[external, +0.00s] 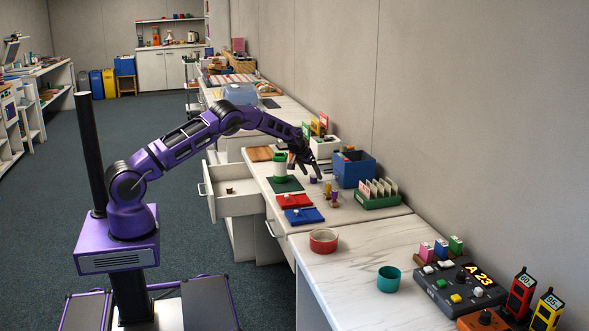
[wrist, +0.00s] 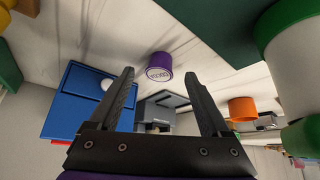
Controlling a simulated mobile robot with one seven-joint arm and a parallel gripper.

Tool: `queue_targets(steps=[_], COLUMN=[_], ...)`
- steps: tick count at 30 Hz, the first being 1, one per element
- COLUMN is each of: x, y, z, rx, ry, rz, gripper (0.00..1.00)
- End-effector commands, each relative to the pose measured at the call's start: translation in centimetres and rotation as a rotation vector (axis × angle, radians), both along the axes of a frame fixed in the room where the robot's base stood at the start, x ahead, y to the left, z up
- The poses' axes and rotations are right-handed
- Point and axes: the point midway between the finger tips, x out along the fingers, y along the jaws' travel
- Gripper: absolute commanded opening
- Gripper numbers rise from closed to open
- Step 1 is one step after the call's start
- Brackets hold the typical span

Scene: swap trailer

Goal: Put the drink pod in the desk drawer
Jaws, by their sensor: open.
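A small purple drink pod (external: 313,180) with a pale printed label stands on the desk top. In the wrist view the pod (wrist: 158,62) shows beyond and between my fingertips. My gripper (external: 305,172) is above the desk near the pod, fingers pointing down. In the wrist view my gripper (wrist: 159,78) is open, with nothing between its fingers. The white desk drawer (external: 236,204) is pulled open at the desk's left side. A small brown item (external: 229,190) lies inside it.
A green-and-white cylinder (external: 280,170) stands left of the pod on a dark mat. Red (external: 293,202) and blue (external: 304,216) flat pieces lie in front. A blue bin (external: 352,170) and green card rack (external: 377,198) stand right. An orange cylinder (wrist: 242,108) shows in the wrist view.

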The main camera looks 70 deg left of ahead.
Motion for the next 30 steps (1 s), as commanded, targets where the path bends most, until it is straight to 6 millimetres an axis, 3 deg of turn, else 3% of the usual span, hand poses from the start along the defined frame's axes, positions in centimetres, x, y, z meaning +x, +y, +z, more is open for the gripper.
queue_targets(steps=[4,12,25,26,30], x=[0.68,0.79,0.78,0.77,0.77], y=[0.30,0.36,0.34,0.35,0.35], z=[-1.07,-1.16,-1.15,-1.15,-1.14], rx=[0.000,0.000,0.001,0.000,0.001], ry=[-0.001,-0.001,-0.002,-0.001,-0.002], rz=[-0.001,-0.002,-0.001,-0.001,-0.001], gripper=[0.81,0.81,0.04,0.00,0.00])
